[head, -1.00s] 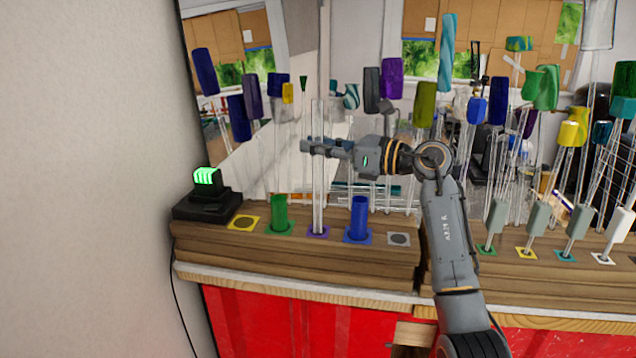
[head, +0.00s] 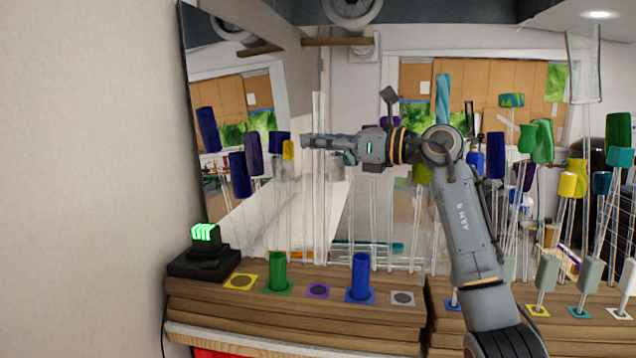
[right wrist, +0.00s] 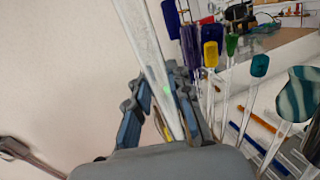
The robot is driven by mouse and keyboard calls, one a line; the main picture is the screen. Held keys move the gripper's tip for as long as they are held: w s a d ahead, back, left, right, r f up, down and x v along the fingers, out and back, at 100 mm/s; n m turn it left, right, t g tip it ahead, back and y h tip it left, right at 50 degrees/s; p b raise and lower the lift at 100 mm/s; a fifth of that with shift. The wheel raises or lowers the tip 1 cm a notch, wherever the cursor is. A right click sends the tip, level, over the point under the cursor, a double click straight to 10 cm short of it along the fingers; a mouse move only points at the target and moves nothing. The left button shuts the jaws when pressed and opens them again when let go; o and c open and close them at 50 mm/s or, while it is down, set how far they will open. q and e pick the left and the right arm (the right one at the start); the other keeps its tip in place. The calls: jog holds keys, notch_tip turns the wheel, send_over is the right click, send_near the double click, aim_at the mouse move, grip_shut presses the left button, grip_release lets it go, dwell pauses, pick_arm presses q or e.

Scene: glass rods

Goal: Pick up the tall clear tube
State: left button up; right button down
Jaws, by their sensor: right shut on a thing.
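The tall clear tube (head: 319,215) is upright in my right gripper (head: 311,141). Its lower end is above the purple square pad (head: 318,290), which is bare. In the right wrist view the tube (right wrist: 146,48) runs up between the fingers of the gripper (right wrist: 158,100), which are closed around it. My left gripper is not in view.
A short green tube (head: 278,271) and a short blue tube (head: 360,275) stand on the wooden ledge (head: 290,314) beside the purple pad. A black box with a green light (head: 205,235) is at left. Several coloured-top rods crowd the right.

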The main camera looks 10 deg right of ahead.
notch_tip(320, 180, up, 15)
jog(key=shift+s+f+p, duration=0.1)
jog(key=shift+f+p, duration=0.05)
jog(key=shift+p, duration=0.15)
jog(key=shift+r, duration=0.85)
jog(key=shift+f, duration=0.1)
